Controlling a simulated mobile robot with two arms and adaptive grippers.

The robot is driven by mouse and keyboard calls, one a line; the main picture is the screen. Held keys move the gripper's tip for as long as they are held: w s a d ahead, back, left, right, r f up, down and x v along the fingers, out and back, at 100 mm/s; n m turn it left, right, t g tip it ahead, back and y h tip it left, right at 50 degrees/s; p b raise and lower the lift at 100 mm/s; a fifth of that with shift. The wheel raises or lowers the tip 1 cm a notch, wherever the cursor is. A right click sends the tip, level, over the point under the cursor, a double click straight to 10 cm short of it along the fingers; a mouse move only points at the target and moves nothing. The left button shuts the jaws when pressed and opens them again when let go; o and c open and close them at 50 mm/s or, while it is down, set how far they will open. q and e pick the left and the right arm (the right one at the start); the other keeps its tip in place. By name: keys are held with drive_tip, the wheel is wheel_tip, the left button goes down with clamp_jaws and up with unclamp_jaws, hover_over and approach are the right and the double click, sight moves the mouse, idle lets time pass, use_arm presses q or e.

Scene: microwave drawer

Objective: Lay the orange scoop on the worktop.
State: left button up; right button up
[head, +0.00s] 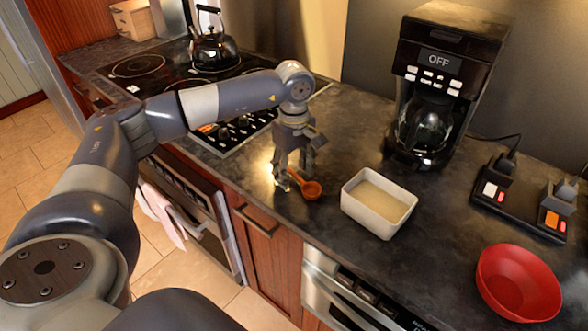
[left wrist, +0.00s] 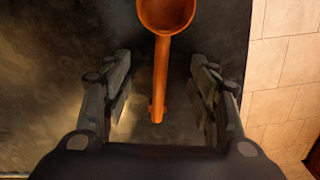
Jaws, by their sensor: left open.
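The orange scoop (head: 311,190) is on the dark worktop (head: 330,245), left of the white rectangular dish. In the left wrist view the scoop (left wrist: 159,70) has its bowl at the top and its handle pointing down between my fingers. My left gripper (head: 289,182) is over the handle end, pointing down. It also shows in the left wrist view (left wrist: 158,100), its two fingers open, with a gap on each side of the handle. I cannot tell whether the scoop lies fully flat. My right gripper is not in view.
The white dish (head: 379,202) stands close right of the scoop. A coffee maker (head: 440,80) is behind it, and a red bowl (head: 518,282) is at the right. The stove with a black kettle (head: 213,50) is at the back left. The worktop's front edge is near the scoop.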

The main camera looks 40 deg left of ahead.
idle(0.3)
use_arm(q)
drive_tip(key=shift+r, duration=0.2)
wheel_tip(320, 180, up, 12)
drive_tip(key=shift+f, duration=0.2)
